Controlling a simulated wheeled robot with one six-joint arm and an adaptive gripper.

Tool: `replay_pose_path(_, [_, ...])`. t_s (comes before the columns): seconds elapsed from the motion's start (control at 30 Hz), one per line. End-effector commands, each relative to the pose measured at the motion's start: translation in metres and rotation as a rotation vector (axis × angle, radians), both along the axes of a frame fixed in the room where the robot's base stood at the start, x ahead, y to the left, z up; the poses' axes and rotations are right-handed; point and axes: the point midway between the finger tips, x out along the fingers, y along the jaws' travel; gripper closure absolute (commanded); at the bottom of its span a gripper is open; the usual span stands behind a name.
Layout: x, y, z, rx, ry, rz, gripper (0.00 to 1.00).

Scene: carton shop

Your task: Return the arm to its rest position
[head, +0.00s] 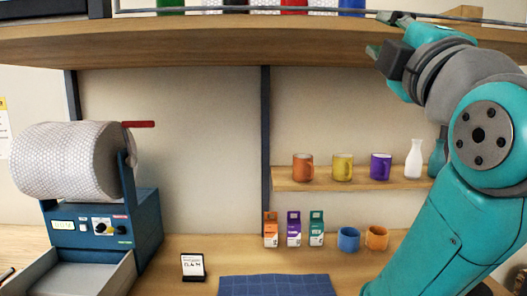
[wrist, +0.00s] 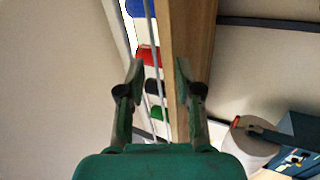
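My gripper (head: 384,35) is at the upper right of the head view, by the front edge of the upper wooden shelf (head: 220,42). My teal arm is raised and bent on the right side. In the wrist view my gripper (wrist: 158,75) has its two fingers apart with nothing held between them. The edge of the upper shelf (wrist: 190,40) shows beyond and beside the fingers. I cannot tell whether a finger touches the shelf.
Coloured items and a rail line the upper shelf. A lower shelf (head: 330,186) holds orange, yellow and purple mugs and a white vase (head: 414,158). Small cartons, two cups, a blue mat (head: 277,286) and a card stand on the bench. A bubble-wrap machine (head: 100,228) stands left.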

Motion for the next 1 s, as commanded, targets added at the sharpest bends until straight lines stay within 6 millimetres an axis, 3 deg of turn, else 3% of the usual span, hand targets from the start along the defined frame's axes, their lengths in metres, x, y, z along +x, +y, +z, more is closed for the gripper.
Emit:
replay_pose_path(0.03, [0.013, 0.000, -0.022, 0.020, 0.023, 0.010, 0.65])
replay_pose_path(0.2, [0.042, 0.000, -0.084, 0.100, 0.066, 0.046, 0.65])
replay_pose_path(0.5, [0.071, 0.000, -0.199, 0.246, 0.145, 0.103, 0.65])
replay_pose_path(0.77, [0.074, -0.001, -0.299, 0.377, 0.211, 0.142, 0.65])
replay_pose_path(1.0, [0.059, -0.002, -0.389, 0.501, 0.270, 0.172, 0.65])
